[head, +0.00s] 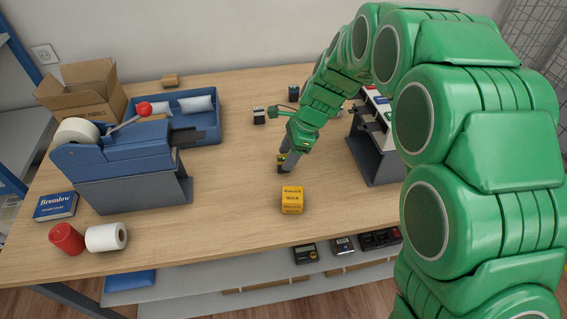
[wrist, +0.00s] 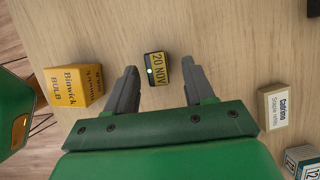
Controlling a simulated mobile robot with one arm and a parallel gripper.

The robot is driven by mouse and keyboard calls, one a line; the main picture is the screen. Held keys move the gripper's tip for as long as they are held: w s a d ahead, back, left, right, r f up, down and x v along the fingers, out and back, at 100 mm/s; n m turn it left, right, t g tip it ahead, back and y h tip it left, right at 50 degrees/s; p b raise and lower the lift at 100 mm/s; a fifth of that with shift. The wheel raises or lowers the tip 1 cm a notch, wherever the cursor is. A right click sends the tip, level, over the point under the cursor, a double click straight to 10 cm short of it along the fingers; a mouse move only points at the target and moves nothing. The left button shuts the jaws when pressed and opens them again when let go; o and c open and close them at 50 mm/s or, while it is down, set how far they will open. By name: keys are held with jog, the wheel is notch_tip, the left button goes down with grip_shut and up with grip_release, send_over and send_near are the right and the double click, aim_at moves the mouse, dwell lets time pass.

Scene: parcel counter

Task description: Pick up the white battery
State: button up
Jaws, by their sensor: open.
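I cannot make out a thing that is surely the white battery. A small black block with a white top (head: 259,117) stands on the table, left of and behind my gripper in the head view; it may be the battery, but it is too small to tell. My gripper (head: 283,166) is open and points down at the table. In the wrist view, a small dark block with a yellow "20 NOV" face (wrist: 157,68) and a bright dot lies between the fingertips, with gaps on both sides. My gripper holds nothing.
A yellow bulb box (head: 292,200) stands in front of my gripper. A staple refill box (wrist: 275,107) and a teal box (wrist: 303,160) lie on its far side. A grey stand (head: 378,158) is at the right, a blue tape dispenser (head: 125,160) at the left.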

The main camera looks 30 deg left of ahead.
jog(key=shift+x, duration=1.6)
jog(key=shift+s, duration=0.1)
jog(key=shift+c, duration=0.4)
jog(key=shift+r, duration=0.1)
grip_shut()
